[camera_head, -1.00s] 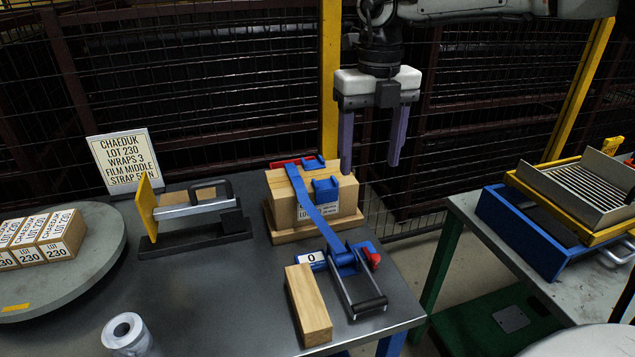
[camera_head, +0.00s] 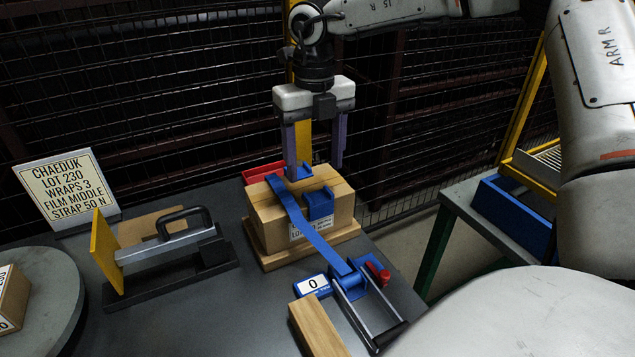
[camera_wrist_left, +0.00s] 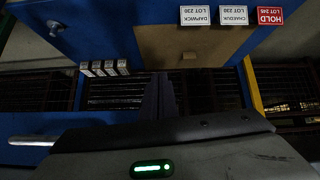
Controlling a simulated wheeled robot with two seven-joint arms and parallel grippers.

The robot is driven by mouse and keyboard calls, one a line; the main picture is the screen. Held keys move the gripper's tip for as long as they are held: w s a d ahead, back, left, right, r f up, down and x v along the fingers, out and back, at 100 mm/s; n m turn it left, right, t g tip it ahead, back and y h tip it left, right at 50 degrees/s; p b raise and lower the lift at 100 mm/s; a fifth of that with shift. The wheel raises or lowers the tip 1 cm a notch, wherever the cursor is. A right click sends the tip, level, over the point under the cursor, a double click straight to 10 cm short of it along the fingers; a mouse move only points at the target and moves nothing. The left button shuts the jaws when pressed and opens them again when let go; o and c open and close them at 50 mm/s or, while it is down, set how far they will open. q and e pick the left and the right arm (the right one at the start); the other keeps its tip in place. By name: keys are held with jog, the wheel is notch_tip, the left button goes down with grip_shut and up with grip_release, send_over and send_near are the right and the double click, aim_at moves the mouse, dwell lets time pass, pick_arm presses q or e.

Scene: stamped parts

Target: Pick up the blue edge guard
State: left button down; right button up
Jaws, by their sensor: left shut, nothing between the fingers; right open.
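One blue edge guard (camera_head: 319,203) sits on the front top edge of the cardboard box (camera_head: 265,212). Another blue edge guard (camera_head: 304,172) shows at the box's back edge, partly hidden by a finger of my right gripper. A blue strap (camera_head: 312,232) runs over the box top. My right gripper (camera_head: 314,173) is open, pointing down over the back of the box; I cannot tell whether its left finger touches the rear guard. My left gripper is outside the head view; in the left wrist view its dark fingers (camera_wrist_left: 160,97) are shut and empty.
The strap leads to a tensioner (camera_head: 366,300) with a red knob and a "0" display (camera_head: 313,285). A wooden block (camera_head: 318,328) lies beside it. A handled sealer (camera_head: 168,250) stands left. A red tray (camera_head: 262,173) lies behind the box. Mesh fencing stands behind the table.

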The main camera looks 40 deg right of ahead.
aim_at(315, 194)
notch_tip(315, 194, down, 5)
jog(key=shift+a+f, duration=0.1)
jog(key=c, duration=1.2)
jog(key=shift+c, duration=0.2)
jog(key=shift+r, duration=0.2)
notch_tip(315, 194, up, 10)
